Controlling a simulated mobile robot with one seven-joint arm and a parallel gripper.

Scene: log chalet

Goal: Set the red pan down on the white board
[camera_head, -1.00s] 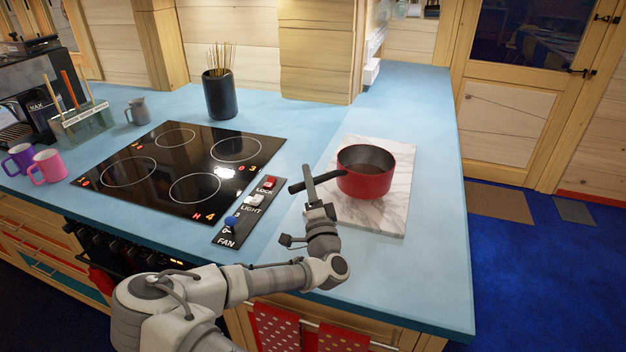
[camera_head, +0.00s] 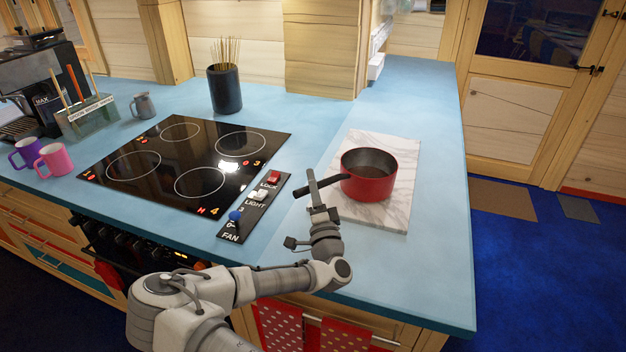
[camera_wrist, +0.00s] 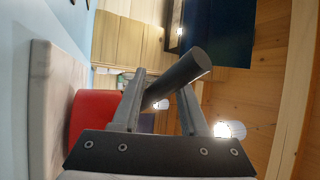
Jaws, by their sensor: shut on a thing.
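The red pan (camera_head: 368,184) is upright over the white marble board (camera_head: 398,212), in the right half of the head view. It looks to be at the board's surface, but I cannot tell whether its base touches. Its dark handle (camera_head: 331,180) points left, past the board's edge. My gripper (camera_head: 313,188) is shut on the handle near its free end. In the wrist view the handle (camera_wrist: 183,74) passes between my fingers (camera_wrist: 160,95), with the red pan (camera_wrist: 92,118) behind at the left and the pale board (camera_wrist: 52,105) beside it.
A black cooktop (camera_head: 185,160) with a switch panel (camera_head: 253,206) lies left of the board. A dark pot of sticks (camera_head: 225,90) stands behind it. Purple and pink mugs (camera_head: 52,160) are at the far left. The blue counter (camera_head: 440,250) is clear around the board.

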